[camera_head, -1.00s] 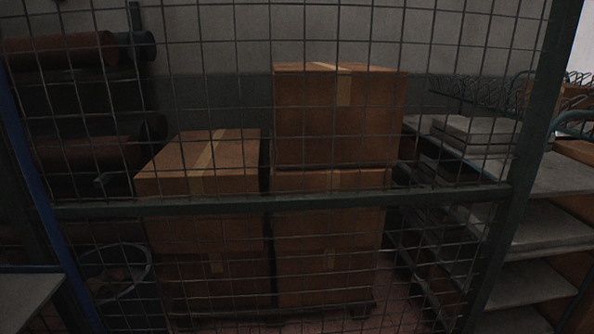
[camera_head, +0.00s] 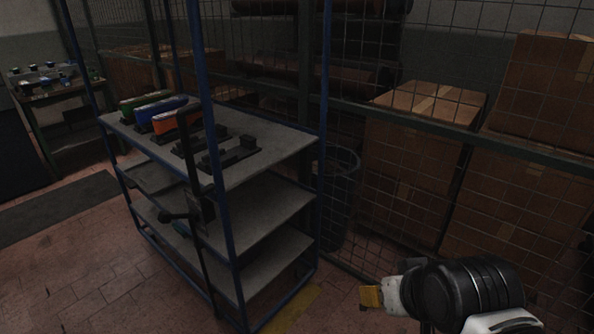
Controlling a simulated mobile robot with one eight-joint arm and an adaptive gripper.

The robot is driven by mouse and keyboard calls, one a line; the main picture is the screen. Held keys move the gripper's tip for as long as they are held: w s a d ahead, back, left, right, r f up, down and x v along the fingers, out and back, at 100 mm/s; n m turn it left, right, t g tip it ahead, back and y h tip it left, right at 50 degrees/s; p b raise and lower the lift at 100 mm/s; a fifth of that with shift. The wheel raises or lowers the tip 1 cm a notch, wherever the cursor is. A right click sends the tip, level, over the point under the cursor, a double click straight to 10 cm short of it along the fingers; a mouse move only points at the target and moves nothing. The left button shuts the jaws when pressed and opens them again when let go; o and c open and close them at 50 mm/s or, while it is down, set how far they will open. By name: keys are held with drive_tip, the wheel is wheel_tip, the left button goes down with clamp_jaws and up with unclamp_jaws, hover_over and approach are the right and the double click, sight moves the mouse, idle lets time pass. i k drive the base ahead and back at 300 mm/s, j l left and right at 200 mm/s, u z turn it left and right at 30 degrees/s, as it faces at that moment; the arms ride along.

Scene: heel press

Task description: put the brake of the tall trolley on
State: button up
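The tall trolley (camera_head: 262,167) stands left of centre, with blue uprights and several grey shelves. Its lowest part and wheels are mostly out of the picture or in shadow, and I cannot make out a brake pedal. A dark upright bar with a black knob-ended fitting (camera_head: 181,215) shows at its near side; I cannot tell whether it belongs to the trolley. My gripper (camera_head: 372,296) is at the lower right, right of the trolley and apart from it in the picture. A yellow tip shows, but not whether the fingers are open or shut.
Green, blue and orange items (camera_head: 176,121) and dark holders stand on the top shelf. A wire mesh fence with a green rail (camera_head: 420,127) runs behind; cardboard boxes (camera_head: 412,165) and a dark bin (camera_head: 335,190) are there. Tiled floor (camera_head: 85,265) is open at the left.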

sight(165, 217)
drive_tip(key=k+u, duration=0.1)
drive_tip(key=u, duration=0.25)
drive_tip(key=j+u, duration=0.1)
drive_tip(key=u, duration=0.25)
drive_tip(key=k+j+u, duration=0.1)
drive_tip(key=u, duration=0.2)
